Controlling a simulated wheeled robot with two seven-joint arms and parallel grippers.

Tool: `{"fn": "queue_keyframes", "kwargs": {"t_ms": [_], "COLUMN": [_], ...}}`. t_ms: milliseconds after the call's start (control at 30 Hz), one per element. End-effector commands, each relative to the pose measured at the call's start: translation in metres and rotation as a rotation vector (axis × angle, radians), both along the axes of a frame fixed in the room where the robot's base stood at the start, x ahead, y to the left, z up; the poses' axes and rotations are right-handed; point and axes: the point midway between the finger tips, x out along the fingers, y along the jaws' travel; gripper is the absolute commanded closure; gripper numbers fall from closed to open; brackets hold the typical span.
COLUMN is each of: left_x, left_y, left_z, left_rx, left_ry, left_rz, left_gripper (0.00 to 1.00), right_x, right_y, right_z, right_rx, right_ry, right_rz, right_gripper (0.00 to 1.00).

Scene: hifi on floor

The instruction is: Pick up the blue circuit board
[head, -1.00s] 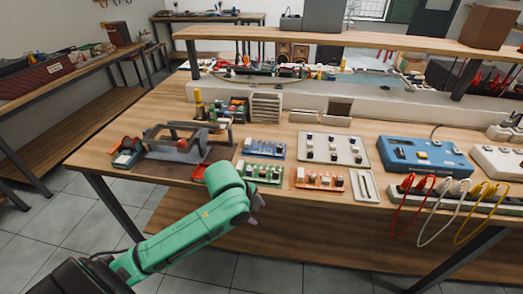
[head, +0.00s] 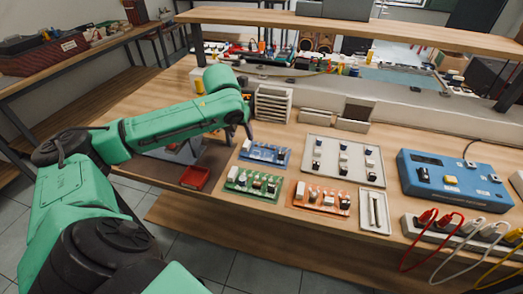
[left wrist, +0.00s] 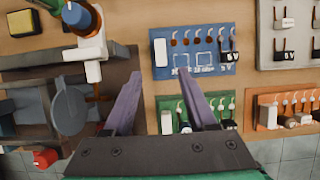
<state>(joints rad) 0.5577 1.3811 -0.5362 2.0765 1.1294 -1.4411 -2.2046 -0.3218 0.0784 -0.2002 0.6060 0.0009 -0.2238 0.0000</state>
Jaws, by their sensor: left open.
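The blue circuit board (head: 264,153) lies flat on the wooden bench, behind the green board (head: 253,183). In the left wrist view the blue board (left wrist: 196,62) carries white and black parts. My left gripper (head: 239,132) is above the bench, just left of the blue board. In the left wrist view its two purple fingers (left wrist: 160,73) are apart with nothing between them. The right fingertip overlaps the blue board's lower edge in that view, and the left fingertip is left of the board. My right gripper is not in view.
An orange board (head: 320,197) and a white tray (head: 343,160) with switches lie to the right. A blue power box (head: 453,180) and a power strip with cables are further right. A vise stands left, partly under my arm. A slotted rack (head: 274,104) stands behind.

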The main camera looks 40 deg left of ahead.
Motion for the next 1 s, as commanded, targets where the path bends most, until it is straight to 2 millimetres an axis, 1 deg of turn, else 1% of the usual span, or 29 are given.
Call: {"fn": "queue_keyframes", "kwargs": {"t_ms": [33, 100, 167, 233, 300, 400, 600, 633, 667, 700, 767, 1000], "left_x": [0.003, 0.006, 0.009, 0.014, 0.019, 0.024, 0.024, 0.024, 0.024, 0.024, 0.024, 0.024], "left_y": [0.000, 0.002, 0.002, 0.005, 0.007, 0.008, 0.009, 0.009, 0.009, 0.009, 0.009, 0.009], "left_z": [-0.007, -0.014, -0.022, -0.034, -0.048, -0.059, -0.060, -0.060, -0.060, -0.060, -0.060, -0.060], "left_rx": [-0.003, -0.001, -0.003, -0.003, -0.003, -0.002, 0.000, 0.000, -0.001, -0.001, -0.001, 0.000], "left_ry": [0.000, 0.000, 0.000, 0.001, 0.001, -0.002, -0.002, -0.002, -0.002, -0.002, -0.002, -0.003], "left_rz": [0.000, 0.001, 0.001, 0.001, 0.001, 0.001, 0.000, 0.000, 0.001, 0.001, 0.001, 0.001], "left_gripper": [0.43, 0.43, 0.43, 0.43, 0.43, 0.43, 0.43, 0.50, 0.62, 0.77, 1.00, 1.00], "right_x": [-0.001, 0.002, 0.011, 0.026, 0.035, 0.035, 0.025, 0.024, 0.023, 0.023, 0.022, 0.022], "right_y": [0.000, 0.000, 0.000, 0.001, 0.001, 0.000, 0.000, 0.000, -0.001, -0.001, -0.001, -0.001], "right_z": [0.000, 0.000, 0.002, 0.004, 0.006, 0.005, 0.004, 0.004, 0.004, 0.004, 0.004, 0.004], "right_rx": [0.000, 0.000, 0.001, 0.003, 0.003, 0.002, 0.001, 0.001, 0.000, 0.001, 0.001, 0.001], "right_ry": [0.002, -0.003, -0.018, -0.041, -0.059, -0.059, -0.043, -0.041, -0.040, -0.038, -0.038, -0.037], "right_rz": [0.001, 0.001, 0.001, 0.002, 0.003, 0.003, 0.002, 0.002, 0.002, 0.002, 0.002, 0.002], "right_gripper": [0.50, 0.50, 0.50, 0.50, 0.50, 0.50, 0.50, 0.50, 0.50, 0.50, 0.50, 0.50]}}
